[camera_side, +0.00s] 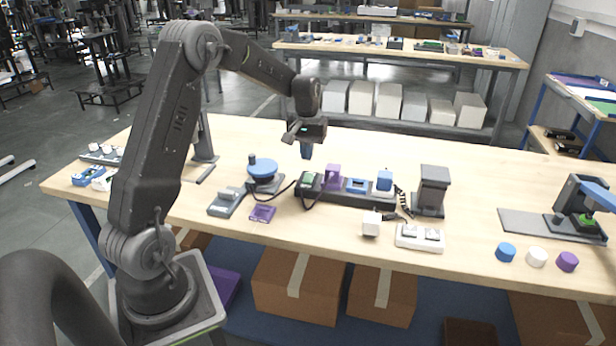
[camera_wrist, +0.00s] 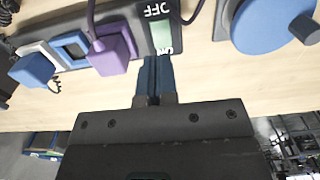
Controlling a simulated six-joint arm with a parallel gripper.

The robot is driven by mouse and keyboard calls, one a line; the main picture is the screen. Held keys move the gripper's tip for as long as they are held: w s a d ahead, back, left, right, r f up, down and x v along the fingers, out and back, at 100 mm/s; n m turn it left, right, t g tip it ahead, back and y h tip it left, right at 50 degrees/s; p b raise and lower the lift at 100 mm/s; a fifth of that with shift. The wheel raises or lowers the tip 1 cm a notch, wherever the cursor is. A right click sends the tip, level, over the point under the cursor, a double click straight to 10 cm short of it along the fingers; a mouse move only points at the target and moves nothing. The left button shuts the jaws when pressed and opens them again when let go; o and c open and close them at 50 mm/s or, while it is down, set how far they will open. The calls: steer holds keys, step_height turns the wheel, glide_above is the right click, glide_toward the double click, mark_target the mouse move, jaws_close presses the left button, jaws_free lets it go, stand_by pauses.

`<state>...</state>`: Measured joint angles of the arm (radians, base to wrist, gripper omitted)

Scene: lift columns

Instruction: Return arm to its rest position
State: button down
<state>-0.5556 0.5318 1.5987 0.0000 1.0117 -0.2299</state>
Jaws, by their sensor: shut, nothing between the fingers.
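My gripper (camera_side: 306,150) hangs above the middle of the wooden workbench (camera_side: 480,215), pointing down, with its blue fingers together and nothing between them. In the wrist view the shut fingers (camera_wrist: 158,75) appear in front of the green-lit ON/OFF switch (camera_wrist: 161,36). In the side view that switch (camera_side: 309,181) sits at the left end of a dark strip on the bench, below my gripper. The gap between fingertips and switch is hard to judge.
The strip holds a purple plug (camera_side: 332,176), an empty-looking blue socket (camera_side: 357,185) and a blue-topped plug (camera_side: 384,182). A blue round turntable (camera_side: 262,168) stands left of it. A dark column block (camera_side: 431,190) stands right. Blue, white and purple caps (camera_side: 536,257) lie at front right.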

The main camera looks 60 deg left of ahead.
steer(key=shift+r, duration=0.15)
steer(key=s+d+r+m+t, duration=0.1)
steer(key=s+d+r+m, duration=0.1)
steer(key=s+d+r, duration=0.35)
steer(key=s+d+r+m+t, duration=0.1)
steer(key=s+d+r+m, duration=0.1)
steer(key=d+r, duration=0.6)
steer(key=s+d+f+m+t, duration=0.1)
steer(key=s+d+m+t, duration=0.2)
steer(key=s+d, duration=0.9)
steer(key=s+m, duration=0.2)
steer(key=s, duration=0.1)
steer(key=shift+t, duration=0.3)
